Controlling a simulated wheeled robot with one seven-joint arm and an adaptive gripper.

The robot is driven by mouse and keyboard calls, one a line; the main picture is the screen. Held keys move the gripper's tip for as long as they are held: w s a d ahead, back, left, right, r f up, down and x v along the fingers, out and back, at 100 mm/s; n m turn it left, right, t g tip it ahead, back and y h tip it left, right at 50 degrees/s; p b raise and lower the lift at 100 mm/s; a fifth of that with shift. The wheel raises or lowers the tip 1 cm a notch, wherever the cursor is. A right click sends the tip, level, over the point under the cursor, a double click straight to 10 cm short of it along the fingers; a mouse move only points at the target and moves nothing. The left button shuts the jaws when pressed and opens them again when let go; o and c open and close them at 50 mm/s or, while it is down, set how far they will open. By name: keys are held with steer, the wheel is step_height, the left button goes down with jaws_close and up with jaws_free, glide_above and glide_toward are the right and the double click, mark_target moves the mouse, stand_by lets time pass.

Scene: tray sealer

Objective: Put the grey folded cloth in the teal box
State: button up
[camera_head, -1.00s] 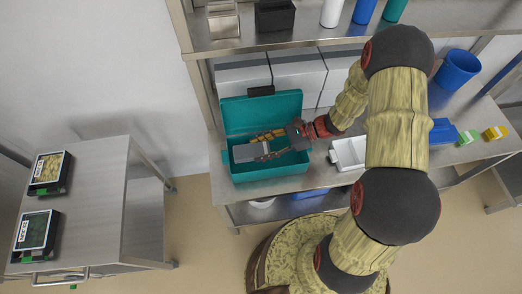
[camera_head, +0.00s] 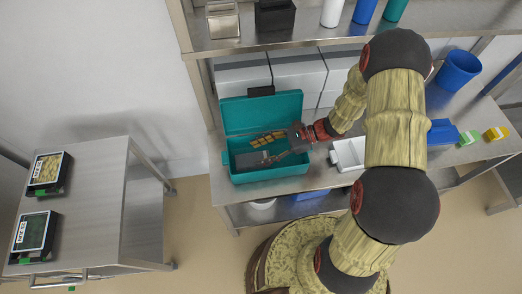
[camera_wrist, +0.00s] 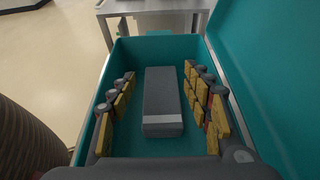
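The grey folded cloth (camera_head: 249,160) lies inside the open teal box (camera_head: 270,178), towards its left side. In the wrist view the cloth (camera_wrist: 163,100) is a long grey block with a pale band at its near end, on the floor of the teal box (camera_wrist: 140,148). My gripper (camera_head: 270,147) reaches into the box from the right. Its yellow-padded fingers are spread wide on both sides of the cloth, with gaps between them and it. The box's lid stands open at the back.
A white tray (camera_head: 349,153) stands right of the box on the metal bench. Blue containers and small green and yellow blocks are farther right. Large white boxes (camera_head: 298,72) stand behind the lid.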

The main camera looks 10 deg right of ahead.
steer(key=shift+o, duration=1.1)
steer(key=shift+r, duration=0.5)
steer(key=p+v, duration=0.4)
steer(key=v, duration=0.7)
steer(key=s+r+n+t+h, duration=0.1)
steer(key=s+r+n+h, duration=0.3)
steer(key=r, duration=0.6)
steer(key=s+r+n+t+h, duration=0.2)
steer(key=s+r+n+h, duration=0.3)
steer(key=r+n, duration=0.3)
steer(key=s+r+n+t+h, duration=0.2)
steer(key=s+r+n+h, duration=0.2)
steer(key=r, duration=0.7)
steer(key=shift+s+a+r+n, duration=0.2)
steer(key=shift+s+r+n, duration=0.2)
steer(key=shift+n, duration=0.8)
steer(key=shift+c, duration=0.8)
